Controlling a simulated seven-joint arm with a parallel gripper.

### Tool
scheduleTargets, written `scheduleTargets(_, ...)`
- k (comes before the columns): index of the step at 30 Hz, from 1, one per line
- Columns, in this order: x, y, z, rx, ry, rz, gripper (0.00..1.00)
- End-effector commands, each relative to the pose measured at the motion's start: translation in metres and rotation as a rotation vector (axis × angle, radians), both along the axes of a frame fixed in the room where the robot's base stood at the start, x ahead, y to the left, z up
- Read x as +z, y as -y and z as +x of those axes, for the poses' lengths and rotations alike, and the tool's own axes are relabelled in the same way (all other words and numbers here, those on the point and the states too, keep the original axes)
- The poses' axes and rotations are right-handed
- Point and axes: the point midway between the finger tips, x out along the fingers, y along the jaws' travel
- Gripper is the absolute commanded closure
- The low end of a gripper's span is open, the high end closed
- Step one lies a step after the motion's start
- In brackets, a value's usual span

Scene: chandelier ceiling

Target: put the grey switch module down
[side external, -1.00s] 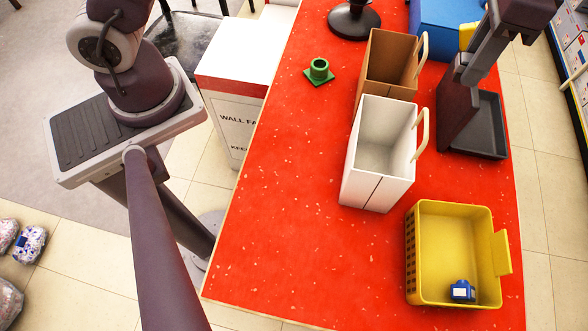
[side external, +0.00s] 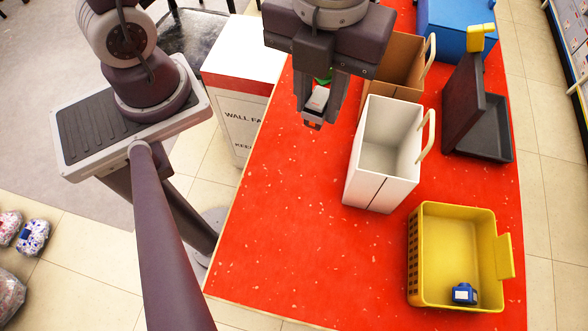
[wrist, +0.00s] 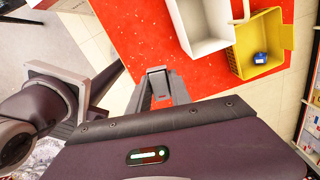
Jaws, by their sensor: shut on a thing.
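The grey switch module (side external: 318,98) is a small light-grey block held between the fingers of my gripper (side external: 313,118). My gripper is shut on it and points down above the red table (side external: 290,220), near the table's left edge and left of the white box. The fingers partly hide the module, and the gap below it is hard to judge. In the wrist view my gripper (wrist: 158,90) also shows over the red table top; the module is hard to make out there.
A white box (side external: 382,190) and a brown box (side external: 405,60) stand to the right. A yellow basket (side external: 414,290) holds a blue item (side external: 464,293). A dark tray (side external: 497,130) has an upright panel. A green piece (side external: 323,77) is mostly hidden behind my gripper. The front-left table is clear.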

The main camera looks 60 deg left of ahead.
Motion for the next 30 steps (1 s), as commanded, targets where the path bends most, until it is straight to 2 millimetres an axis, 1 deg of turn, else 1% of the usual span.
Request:
scheduleTargets(3, -0.004, -0.01, -0.016, -0.127, -0.001, 0.002, 1.0)
scheduleTargets(6, -0.009, -0.018, -0.028, -0.229, -0.002, 0.001, 1.0)
scheduleTargets(11, -0.036, -0.016, -0.028, -0.228, -0.004, 0.0, 1.0)
scheduleTargets(18, -0.085, -0.015, -0.028, -0.224, -0.006, 0.0, 1.0)
scheduleTargets(25, -0.126, -0.015, -0.028, -0.222, -0.005, 0.001, 1.0)
scheduleTargets(27, -0.145, -0.016, -0.029, -0.224, -0.008, 0.004, 1.0)
scheduleTargets(30, -0.166, -0.016, -0.028, -0.222, -0.006, 0.002, 1.0)
